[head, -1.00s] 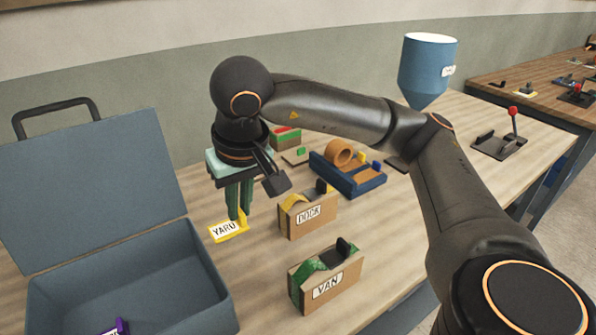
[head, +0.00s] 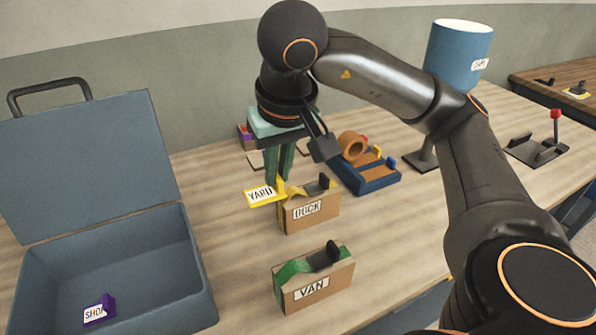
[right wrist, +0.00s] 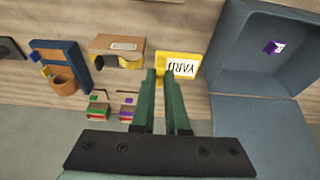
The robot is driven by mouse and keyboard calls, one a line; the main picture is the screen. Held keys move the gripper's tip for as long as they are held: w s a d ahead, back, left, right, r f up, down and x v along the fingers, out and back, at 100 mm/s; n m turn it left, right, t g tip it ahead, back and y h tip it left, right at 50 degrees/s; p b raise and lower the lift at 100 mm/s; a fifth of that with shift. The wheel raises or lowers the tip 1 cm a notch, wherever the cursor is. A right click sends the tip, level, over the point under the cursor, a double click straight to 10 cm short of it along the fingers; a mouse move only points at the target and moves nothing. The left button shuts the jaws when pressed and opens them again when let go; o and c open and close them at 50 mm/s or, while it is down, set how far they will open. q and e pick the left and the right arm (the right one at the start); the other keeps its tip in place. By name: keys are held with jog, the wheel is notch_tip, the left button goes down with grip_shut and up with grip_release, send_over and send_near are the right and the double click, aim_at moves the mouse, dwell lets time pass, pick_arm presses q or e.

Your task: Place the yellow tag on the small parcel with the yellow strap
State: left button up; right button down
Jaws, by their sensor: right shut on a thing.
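The yellow tag (head: 263,196) carries a white label reading YARD. My right gripper (head: 278,181) is shut on the tag's upright tab, and the tag lies flat in the grip. In the right wrist view the tag (right wrist: 182,66) shows just beyond the fingertips (right wrist: 165,76). The small cardboard parcel with the yellow strap (head: 310,216) reads DOCK and has a black piece on top; it also shows in the right wrist view (right wrist: 116,45). The tag is at the parcel's left in the head view, near its top height; I cannot tell if they touch. My left gripper is not in view.
A parcel with a green strap, reading VAN (head: 315,287), stands nearer. An open blue-grey case (head: 190,262) at left holds a purple SHOP tag (head: 99,311). A blue tape holder (head: 372,182) stands behind right. A blue hopper (head: 459,50) and a red-knobbed lever (head: 555,118) stand farther right.

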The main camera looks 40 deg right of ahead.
jog(key=w+d+f+b, duration=0.1)
jog(key=w+d+f, duration=0.1)
jog(key=d, duration=0.1)
jog(key=w+d+f+b, duration=0.1)
jog(key=w+d+f, duration=0.1)
jog(key=d+f, duration=0.1)
jog(key=w+d+f+b, duration=0.1)
jog(key=d+f+b, duration=0.1)
jog(key=d, duration=0.3)
jog(key=shift+x, duration=0.85)
jog(key=shift+w+d+f, duration=0.25)
jog(key=shift+w+f, duration=0.2)
jog(key=f, duration=0.2)
jog(key=shift+d+f+b, duration=0.25)
jog(key=shift+f+b, duration=0.05)
jog(key=shift+f, duration=0.35)
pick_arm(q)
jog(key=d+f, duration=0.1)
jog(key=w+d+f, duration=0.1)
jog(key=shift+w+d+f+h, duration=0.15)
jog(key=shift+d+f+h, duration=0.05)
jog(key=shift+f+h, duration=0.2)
pick_arm(e)
jog(key=shift+w, duration=0.1)
jog(key=shift+f, duration=0.1)
